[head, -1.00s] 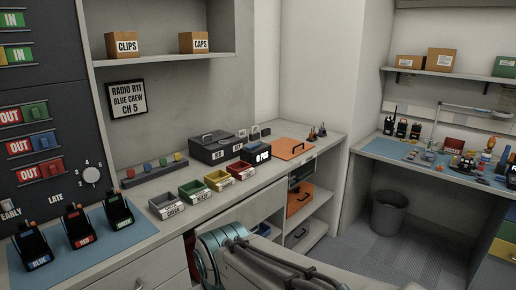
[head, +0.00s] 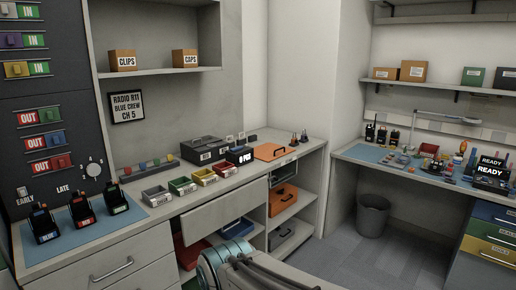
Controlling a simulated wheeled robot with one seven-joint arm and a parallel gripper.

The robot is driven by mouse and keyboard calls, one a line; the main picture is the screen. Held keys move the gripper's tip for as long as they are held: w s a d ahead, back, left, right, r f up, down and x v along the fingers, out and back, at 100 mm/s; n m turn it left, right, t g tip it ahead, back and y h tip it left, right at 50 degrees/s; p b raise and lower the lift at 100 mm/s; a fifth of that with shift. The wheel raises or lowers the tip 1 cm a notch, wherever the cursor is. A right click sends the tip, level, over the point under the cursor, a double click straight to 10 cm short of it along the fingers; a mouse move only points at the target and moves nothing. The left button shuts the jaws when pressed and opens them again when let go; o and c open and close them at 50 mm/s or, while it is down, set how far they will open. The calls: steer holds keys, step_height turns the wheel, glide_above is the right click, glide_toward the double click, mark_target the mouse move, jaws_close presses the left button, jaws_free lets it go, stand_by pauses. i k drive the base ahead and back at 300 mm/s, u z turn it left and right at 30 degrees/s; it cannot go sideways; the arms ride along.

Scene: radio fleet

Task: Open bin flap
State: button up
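An orange panel (head: 280,151) with a dark handle lies flat in the counter top at the counter's right end. It looks like a flap and appears closed. An orange box (head: 283,199) with a handle stands on the open shelf below it. A dark grey bin (head: 372,216) stands on the floor to the right, its top open, with no flap visible on it. Part of my arm shows at the bottom middle, short of the counter. My gripper is out of view, so its fingers are hidden.
The counter (head: 160,207) holds small coloured trays, a black box (head: 204,150), a small display (head: 240,155) and several radios on a blue mat (head: 52,244). A second desk (head: 345,152) with tools and drawers stands right. The grey floor (head: 400,260) between is clear.

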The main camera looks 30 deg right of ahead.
mark_target(268, 153)
steer(key=z, duration=0.65)
steer(key=i, duration=0.65)
steer(key=z, duration=1.25)
steer(key=i, duration=2.65)
steer(key=u, duration=1.4)
steer(key=i, duration=0.55)
steer(key=u, duration=0.4)
